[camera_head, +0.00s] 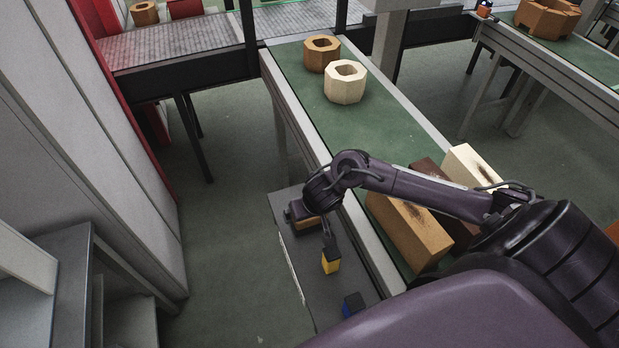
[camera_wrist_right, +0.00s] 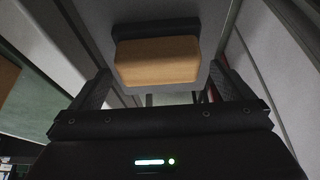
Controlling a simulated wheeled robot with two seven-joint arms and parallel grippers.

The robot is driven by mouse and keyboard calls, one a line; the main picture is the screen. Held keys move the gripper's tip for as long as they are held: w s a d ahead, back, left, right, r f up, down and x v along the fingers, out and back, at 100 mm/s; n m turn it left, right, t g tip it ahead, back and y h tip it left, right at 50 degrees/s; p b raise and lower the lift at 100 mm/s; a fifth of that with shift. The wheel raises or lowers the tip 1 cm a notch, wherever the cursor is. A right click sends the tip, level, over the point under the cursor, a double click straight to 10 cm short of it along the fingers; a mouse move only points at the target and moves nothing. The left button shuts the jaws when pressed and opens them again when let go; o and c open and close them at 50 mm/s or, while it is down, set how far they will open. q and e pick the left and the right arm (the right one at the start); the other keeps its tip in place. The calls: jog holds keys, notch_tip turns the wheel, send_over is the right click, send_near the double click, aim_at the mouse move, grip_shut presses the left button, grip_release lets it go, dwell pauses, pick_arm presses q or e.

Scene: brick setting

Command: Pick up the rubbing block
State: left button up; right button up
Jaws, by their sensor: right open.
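The rubbing block, a tan block with a dark backing, shows in the right wrist view (camera_wrist_right: 157,62) at top centre, ahead of and between my open fingers. In the head view only a small orange-brown part of it (camera_head: 308,223) shows on the grey side shelf (camera_head: 313,283), beneath my right wrist. My right gripper (camera_wrist_right: 164,84) is open and empty, one finger at each side of the block. No contact with the block is visible. In the head view, my right gripper is mostly hidden by its own wrist. My left gripper is not in view.
A yellow tool with a dark handle (camera_head: 330,262) and a blue item (camera_head: 352,303) are on the shelf near the block. The green conveyor (camera_head: 352,128) beside it bears large bricks (camera_head: 408,230) and hollow blocks (camera_head: 345,82). A grey cabinet (camera_head: 90,120) stands at left.

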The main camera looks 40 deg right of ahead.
jog(key=shift+x, duration=0.8)
jog(key=shift+w+d+f, duration=0.1)
jog(key=shift+w+f, duration=0.05)
jog(key=shift+f, duration=0.15)
jog(key=shift+r, duration=0.1)
jog(key=shift+c, duration=1.4)
jog(key=c, duration=0.8)
jog(key=shift+r, duration=0.1)
notch_tip(320, 180, up, 20)
jog(key=p, duration=0.9)
jog(key=shift+p, duration=0.3)
